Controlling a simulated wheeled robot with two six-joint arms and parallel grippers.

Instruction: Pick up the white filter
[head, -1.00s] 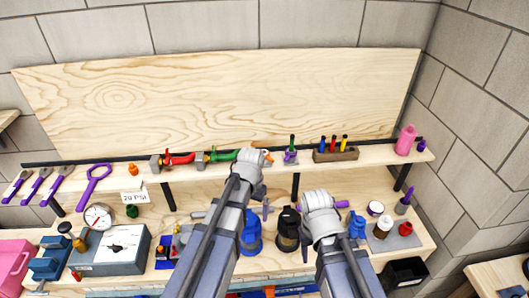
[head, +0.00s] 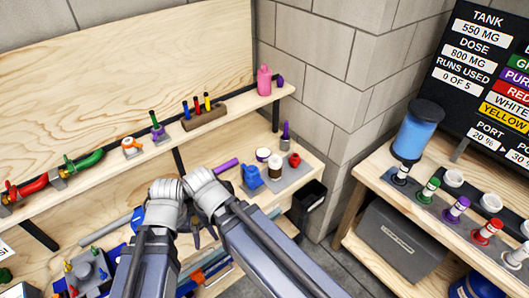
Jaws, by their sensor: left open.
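On the grey mat of the lower bench, a small white-topped piece with a brown lower part (head: 275,168) stands between a blue piece (head: 252,176) and a red one (head: 295,160). I cannot tell for sure whether it is the white filter. On the right-hand table, a row of coloured-topped pieces ends in a whitish one (head: 516,256) at the right edge. My left gripper (head: 201,232) shows as dark fingers between my two wrists, open and empty, apart from these pieces. My right gripper's fingers are mostly hidden by its own wrist and arm.
A shelf with red and green valves (head: 85,163), a wooden pen block (head: 204,117) and a pink bottle (head: 264,80) runs above the bench. A black bin (head: 308,205) stands at the bench end. The right table holds a blue tank (head: 418,132); a gap separates the two.

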